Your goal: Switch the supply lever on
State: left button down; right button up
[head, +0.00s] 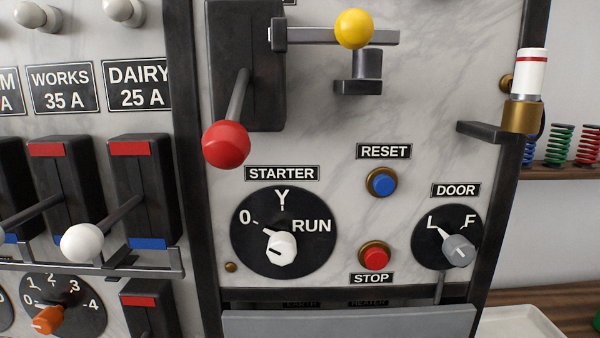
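A large lever with a red ball knob (226,144) comes out of a black slotted housing (263,95) at the upper middle of the marble panel. Its grey shaft slants down and to the left, with the knob at the low end. The top of the housing is cut off by the frame edge. No label reading "supply" can be read, so I cannot confirm from lettering that this is the supply lever. Neither of my grippers shows in the head view.
A yellow-knobbed bar (354,29) sits right of the red lever. White-knobbed levers (82,243) stand at left. Below are the starter dial (283,248), reset button (382,183), stop button (374,257) and door dial (459,250). A brass-based white cylinder (526,90) stands at right.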

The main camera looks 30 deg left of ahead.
aim_at(226, 144)
jog(key=u, duration=1.2)
